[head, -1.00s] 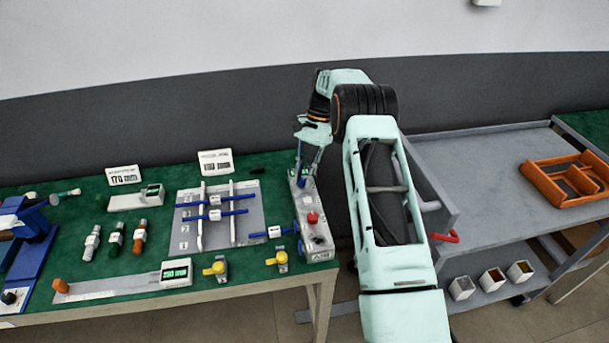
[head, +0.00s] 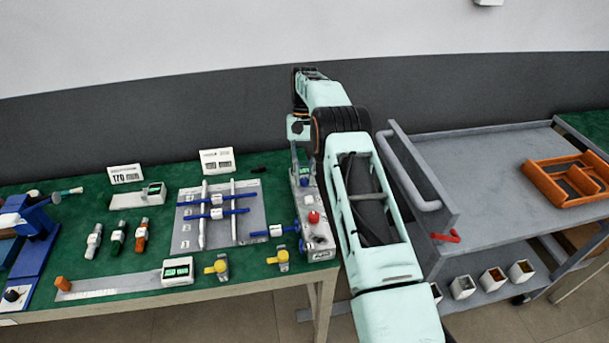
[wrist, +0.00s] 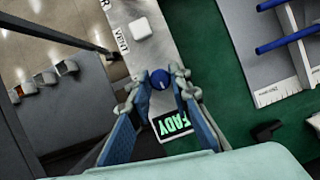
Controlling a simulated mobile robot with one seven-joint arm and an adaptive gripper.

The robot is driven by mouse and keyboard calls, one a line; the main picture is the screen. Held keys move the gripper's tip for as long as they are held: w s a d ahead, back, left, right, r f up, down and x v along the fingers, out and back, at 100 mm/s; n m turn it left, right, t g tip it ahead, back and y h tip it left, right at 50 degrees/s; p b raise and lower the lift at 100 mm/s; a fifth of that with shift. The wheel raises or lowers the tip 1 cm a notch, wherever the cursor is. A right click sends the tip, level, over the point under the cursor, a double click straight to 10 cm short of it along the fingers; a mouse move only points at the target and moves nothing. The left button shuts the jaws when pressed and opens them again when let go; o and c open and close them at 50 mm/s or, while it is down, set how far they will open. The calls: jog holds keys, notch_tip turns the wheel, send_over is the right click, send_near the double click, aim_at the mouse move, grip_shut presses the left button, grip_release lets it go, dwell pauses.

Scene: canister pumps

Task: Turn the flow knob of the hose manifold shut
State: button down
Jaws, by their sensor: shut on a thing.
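The hose manifold (head: 319,240) is a narrow light-grey unit at the right end of the green bench, with a red button (head: 313,217) on top. In the wrist view its top plate (wrist: 163,55) carries a VENT label, a white square part (wrist: 140,29) and a lit green display (wrist: 173,124). A round blue knob (wrist: 160,79) stands between them. My gripper (wrist: 156,84) is shut on this blue knob, one finger on each side. In the head view my arm hides part of the manifold, and the knob cannot be made out there.
A grey plate with blue rods (head: 216,240) lies left of the manifold. Yellow-handled valves (head: 278,258) stand at the bench's front edge. A grey cart (head: 470,180) with an orange tray (head: 568,180) stands to the right, close beside my arm.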

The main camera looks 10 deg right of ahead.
aim_at(304, 178)
dwell(0.3)
jog(key=c, duration=1.8)
grip_release()
jog(key=shift+o, duration=0.2)
notch_tip(304, 178, up, 10)
